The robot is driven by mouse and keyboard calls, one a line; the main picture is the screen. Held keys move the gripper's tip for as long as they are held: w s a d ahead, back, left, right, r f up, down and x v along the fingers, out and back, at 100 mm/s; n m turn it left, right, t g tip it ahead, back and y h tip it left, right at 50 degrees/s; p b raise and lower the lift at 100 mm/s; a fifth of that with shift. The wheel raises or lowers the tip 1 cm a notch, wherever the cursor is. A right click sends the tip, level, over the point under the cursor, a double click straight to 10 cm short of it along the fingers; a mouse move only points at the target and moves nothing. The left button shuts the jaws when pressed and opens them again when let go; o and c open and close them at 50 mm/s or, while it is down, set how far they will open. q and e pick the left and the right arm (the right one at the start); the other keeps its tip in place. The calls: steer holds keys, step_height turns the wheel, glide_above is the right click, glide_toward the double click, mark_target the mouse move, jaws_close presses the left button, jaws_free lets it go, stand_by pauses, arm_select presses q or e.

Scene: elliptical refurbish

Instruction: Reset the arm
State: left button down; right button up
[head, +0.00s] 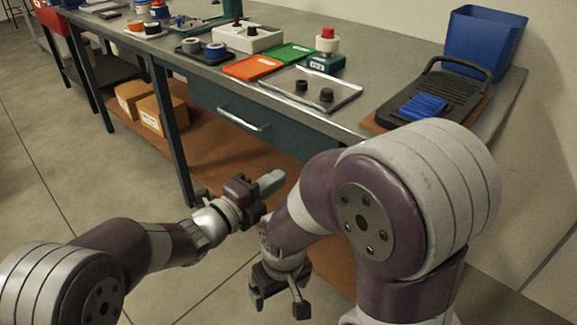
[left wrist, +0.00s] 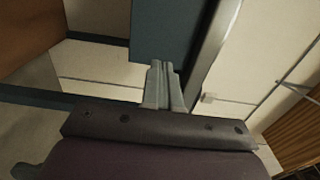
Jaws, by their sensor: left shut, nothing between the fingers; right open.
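My left gripper (head: 270,182) is in front of the workbench, below the height of its top and near the drawer front. Its fingers are shut with nothing between them; they also show closed together in the left wrist view (left wrist: 162,82). My right gripper (head: 280,303) hangs lower, pointing down over the floor in front of the bench, and is open and empty. My right upper arm hides part of the bench's front right side.
The workbench (head: 365,75) carries an orange tray (head: 253,67), a green tray (head: 290,53), a metal tray (head: 345,98) with two dark knobs, a black board with a blue piece (head: 423,106), and a blue bin (head: 484,42). The drawer handle (head: 243,121) sticks out. Cardboard boxes (head: 162,115) stand below.

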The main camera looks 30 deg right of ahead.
arm_select(q)
steer(key=a+f+n+t+y, duration=0.1)
steer(key=a+f+n+y, duration=0.55)
steer(key=a+n, duration=0.3)
steer(key=a+f+n+y, duration=0.6)
steer(key=a+f+n, duration=0.15)
steer(key=a, duration=0.35)
steer(key=s+a+n+g+y, duration=0.2)
steer(key=s+a+n+g, duration=0.1)
steer(key=s+a+n, duration=0.6)
steer(key=s+a+n+g+y, duration=0.3)
steer(key=s+a+n, duration=0.25)
steer(key=a, duration=0.55)
step_height(320, 180, up, 36)
steer(key=a+p, duration=0.2)
steer(key=p, duration=3.3)
steer(key=shift+a+f+n+t, duration=0.15)
steer(key=shift+a+n+t, duration=0.1)
steer(key=shift+n+t, duration=0.15)
